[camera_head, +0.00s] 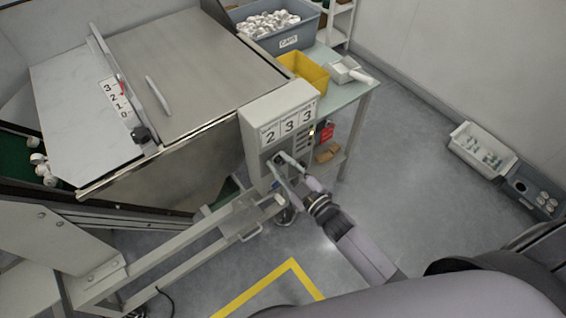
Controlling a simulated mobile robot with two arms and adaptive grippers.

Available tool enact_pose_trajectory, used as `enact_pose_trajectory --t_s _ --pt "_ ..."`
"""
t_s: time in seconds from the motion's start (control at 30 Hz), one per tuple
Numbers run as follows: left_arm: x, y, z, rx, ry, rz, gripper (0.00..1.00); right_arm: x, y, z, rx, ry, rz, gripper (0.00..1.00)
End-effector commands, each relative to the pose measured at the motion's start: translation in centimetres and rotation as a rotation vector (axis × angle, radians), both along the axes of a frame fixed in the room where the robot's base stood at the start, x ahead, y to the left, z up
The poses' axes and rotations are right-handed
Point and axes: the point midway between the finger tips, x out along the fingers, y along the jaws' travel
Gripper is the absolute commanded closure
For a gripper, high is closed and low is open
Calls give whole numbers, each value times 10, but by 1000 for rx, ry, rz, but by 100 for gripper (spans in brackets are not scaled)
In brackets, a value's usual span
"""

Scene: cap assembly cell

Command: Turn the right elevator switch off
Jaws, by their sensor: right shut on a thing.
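A grey control box (277,108) with a display reading 2 3 3 stands in the middle, at the end of the hopper machine. My right gripper (277,160) is at the lower front of this box, its fingers pointing up and left at the panel. It is shut on a small switch there, which is mostly hidden by the fingers. I cannot tell which way the switch is turned. My left gripper is not in view.
A table (357,98) behind the box holds a grey bin (290,42) of caps and a yellow bin (312,73). A metal conveyor frame (175,262) runs at lower left. The floor between is clear.

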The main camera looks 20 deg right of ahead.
Motion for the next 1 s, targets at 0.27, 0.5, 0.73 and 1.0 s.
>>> enact_pose_trajectory --t_s 0.27,0.5,0.73,1.0 --pt "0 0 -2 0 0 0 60 0 1 -1 -155 -58 -2 100" --pt "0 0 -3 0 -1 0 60 -1 2 -2 -219 -81 -1 100" --pt "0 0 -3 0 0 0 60 -1 2 -2 -235 -86 -1 100" --pt "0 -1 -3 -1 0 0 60 -1 2 -1 -233 -87 -1 76"
